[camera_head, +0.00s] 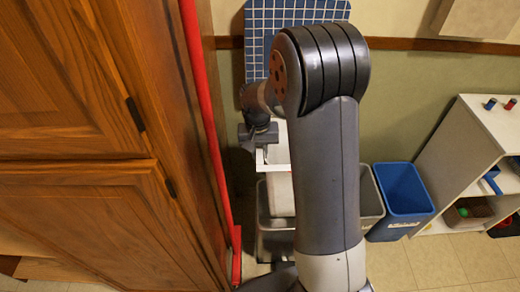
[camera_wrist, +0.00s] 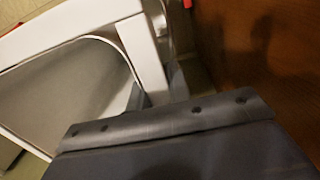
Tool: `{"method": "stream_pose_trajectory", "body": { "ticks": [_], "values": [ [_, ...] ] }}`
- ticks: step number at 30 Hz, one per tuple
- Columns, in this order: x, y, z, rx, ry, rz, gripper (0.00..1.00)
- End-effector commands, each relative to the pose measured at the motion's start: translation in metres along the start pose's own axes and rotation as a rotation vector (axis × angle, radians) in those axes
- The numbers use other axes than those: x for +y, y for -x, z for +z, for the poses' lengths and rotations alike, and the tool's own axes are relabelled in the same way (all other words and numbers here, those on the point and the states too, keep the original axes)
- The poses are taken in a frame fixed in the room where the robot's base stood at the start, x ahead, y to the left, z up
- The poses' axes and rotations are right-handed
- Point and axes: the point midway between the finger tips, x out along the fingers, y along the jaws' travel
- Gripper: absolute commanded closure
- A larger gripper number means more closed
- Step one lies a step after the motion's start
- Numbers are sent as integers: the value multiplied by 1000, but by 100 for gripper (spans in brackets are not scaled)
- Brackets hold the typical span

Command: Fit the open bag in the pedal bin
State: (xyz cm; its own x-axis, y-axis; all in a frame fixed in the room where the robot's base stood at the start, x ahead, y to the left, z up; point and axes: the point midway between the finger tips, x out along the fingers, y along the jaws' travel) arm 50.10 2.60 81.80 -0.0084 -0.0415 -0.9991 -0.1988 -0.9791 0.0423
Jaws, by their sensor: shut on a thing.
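The open bag (camera_head: 281,190) is pale, with a stiff white squarish rim (camera_head: 283,150) at the top. My gripper (camera_head: 262,154) is shut on the left side of this rim. The bag hangs upright above the grey metallic pedal bin (camera_head: 274,240), and its lower end overlaps the bin's mouth in the picture. I cannot tell how far it is inside. In the wrist view the white rim (camera_wrist: 70,40) is tilted in the picture and frames the bag's greyish inside (camera_wrist: 65,95). My gripper's fingers (camera_wrist: 160,90) are partly hidden there. My arm covers the right side of bag and bin.
A wooden cabinet (camera_head: 75,150) and a red pole (camera_head: 205,110) stand close on the left. A blue bin (camera_head: 404,190) and a grey bin (camera_head: 371,195) stand to the right. A white shelf (camera_head: 470,160) is farther right. Tiled floor (camera_head: 430,262) is clear in front.

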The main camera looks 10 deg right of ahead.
Motion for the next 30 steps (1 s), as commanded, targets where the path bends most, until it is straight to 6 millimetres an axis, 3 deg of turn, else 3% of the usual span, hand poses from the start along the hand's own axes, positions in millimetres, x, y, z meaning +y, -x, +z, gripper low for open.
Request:
{"method": "stream_pose_trajectory", "body": {
  "ticks": [1,30],
  "values": [
    [0,-12,0,0,0,0,100],
    [-5,-128,0,-1,0,1,100]
  ]
}}
